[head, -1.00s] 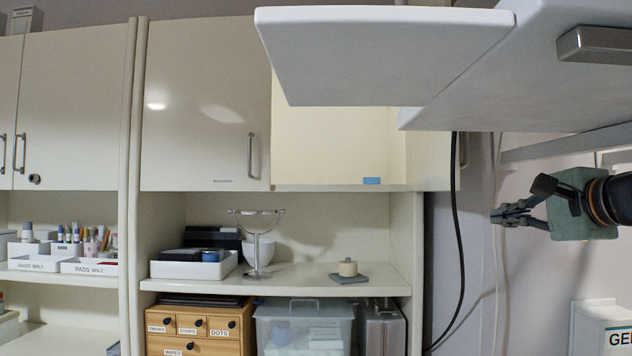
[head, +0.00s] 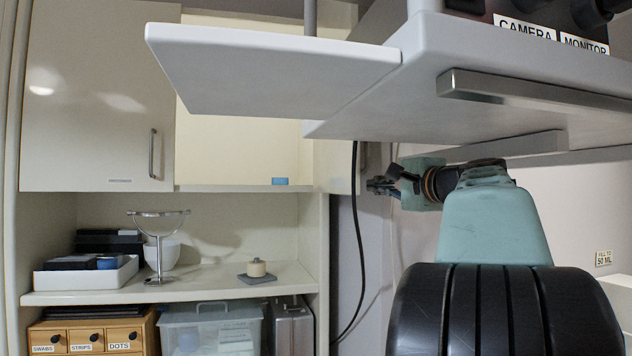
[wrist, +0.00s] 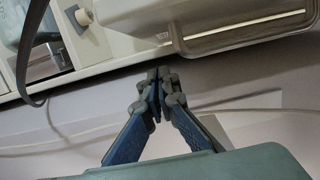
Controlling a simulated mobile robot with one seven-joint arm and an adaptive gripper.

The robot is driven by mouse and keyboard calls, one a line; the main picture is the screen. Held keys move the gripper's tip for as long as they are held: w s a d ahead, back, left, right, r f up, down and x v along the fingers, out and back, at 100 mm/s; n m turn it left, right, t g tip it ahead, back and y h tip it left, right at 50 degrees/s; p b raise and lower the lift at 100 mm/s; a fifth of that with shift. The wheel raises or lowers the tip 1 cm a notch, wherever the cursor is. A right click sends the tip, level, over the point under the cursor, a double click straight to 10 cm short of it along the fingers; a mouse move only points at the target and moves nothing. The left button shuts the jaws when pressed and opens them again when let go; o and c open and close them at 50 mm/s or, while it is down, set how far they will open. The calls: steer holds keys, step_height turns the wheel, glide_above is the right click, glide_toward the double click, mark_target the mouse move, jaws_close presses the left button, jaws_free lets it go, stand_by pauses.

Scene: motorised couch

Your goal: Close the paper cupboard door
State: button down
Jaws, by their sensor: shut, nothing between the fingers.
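The upper cupboard has an open bay (head: 240,150) with a pale yellow interior and a small blue item (head: 279,181) on its floor. A cream panel (head: 335,160) at the right of the bay looks like its door standing open. Its upper part is hidden behind a white overhead shelf. The neighbouring door (head: 95,95) on the left is closed and has a vertical metal handle. My gripper (head: 378,186) is just right of the cream panel, below the overhead shelf; I cannot tell whether it touches. In the wrist view my gripper (wrist: 160,78) has its fingertips together, empty.
The white overhead shelf (head: 270,75) juts across the cupboard front, close above my arm. A black cable (head: 355,260) hangs beside the panel. The counter (head: 205,283) below holds a mirror stand (head: 158,250), a white tray (head: 85,278) and a small knobbed block (head: 257,268).

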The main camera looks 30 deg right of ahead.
steer(key=a, duration=0.3)
steer(key=shift+w+a, duration=0.35)
steer(key=shift+w, duration=0.05)
steer(key=shift+a, duration=0.1)
